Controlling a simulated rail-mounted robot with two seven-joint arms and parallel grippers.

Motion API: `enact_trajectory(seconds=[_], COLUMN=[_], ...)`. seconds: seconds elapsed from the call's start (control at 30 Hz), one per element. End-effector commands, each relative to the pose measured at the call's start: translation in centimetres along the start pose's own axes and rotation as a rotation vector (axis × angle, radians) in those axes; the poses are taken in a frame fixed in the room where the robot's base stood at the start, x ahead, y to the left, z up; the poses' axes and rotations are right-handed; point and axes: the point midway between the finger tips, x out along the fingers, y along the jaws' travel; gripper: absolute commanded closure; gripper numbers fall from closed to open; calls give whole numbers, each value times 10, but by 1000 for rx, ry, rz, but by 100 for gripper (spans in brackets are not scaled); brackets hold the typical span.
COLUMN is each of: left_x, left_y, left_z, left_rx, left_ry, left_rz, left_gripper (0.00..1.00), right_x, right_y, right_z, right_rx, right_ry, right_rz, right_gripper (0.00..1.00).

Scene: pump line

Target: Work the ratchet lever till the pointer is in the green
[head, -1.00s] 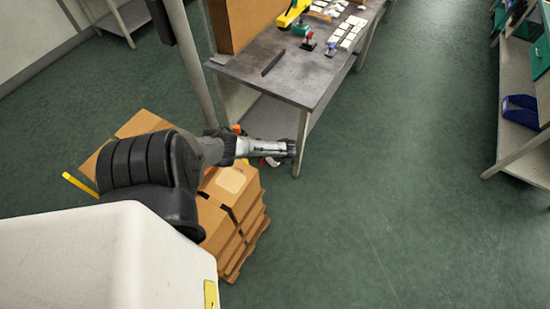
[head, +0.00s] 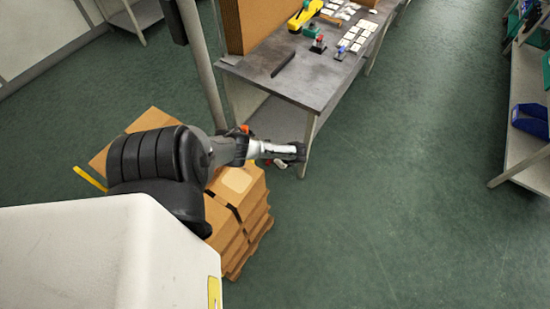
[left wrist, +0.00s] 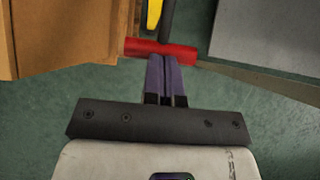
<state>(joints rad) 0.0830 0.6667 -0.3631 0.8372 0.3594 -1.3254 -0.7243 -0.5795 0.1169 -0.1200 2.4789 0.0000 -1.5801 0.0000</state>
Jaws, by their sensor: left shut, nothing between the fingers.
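My left gripper (head: 299,152) is in front of the bench's near corner leg. In the left wrist view its two dark purple fingers (left wrist: 167,60) are together, with nothing seen between them. A red cylindrical bar (left wrist: 160,49) on a dark rod lies just beyond the fingertips in that view; I cannot tell if they touch, or if it is the ratchet lever. A yellow tool-like object (head: 308,14) and a small red-topped device (head: 318,45) are on the bench. No pointer or green zone can be made out. My right gripper is not in view.
The grey bench (head: 300,82) runs toward the back, with a dark bar (head: 283,64) and pale cards (head: 357,35) on top. Stacked cardboard boxes (head: 238,205) stand below my arm. A shelf (head: 525,155) is at right. Green floor between is clear.

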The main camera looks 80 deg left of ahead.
Motion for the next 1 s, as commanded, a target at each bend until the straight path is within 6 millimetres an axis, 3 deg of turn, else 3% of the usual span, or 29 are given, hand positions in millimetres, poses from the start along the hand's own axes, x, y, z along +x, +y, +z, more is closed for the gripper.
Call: enact_trajectory(seconds=[0.03,0.13,0.5,0.73,1.0], left_x=[-15,-31,-97,-118,-123], left_y=[0,0,0,-1,-1], left_z=[5,7,7,7,7], left_rx=[-2,-6,-4,-6,-6], left_ry=[2,3,3,2,1], left_rz=[1,3,2,2,3], left_gripper=[100,100,100,100,100], right_x=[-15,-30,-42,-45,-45], right_y=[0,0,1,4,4], right_z=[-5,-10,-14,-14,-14], right_rx=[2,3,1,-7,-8], right_ry=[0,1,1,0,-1], right_rz=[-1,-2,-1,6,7], right_gripper=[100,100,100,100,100])
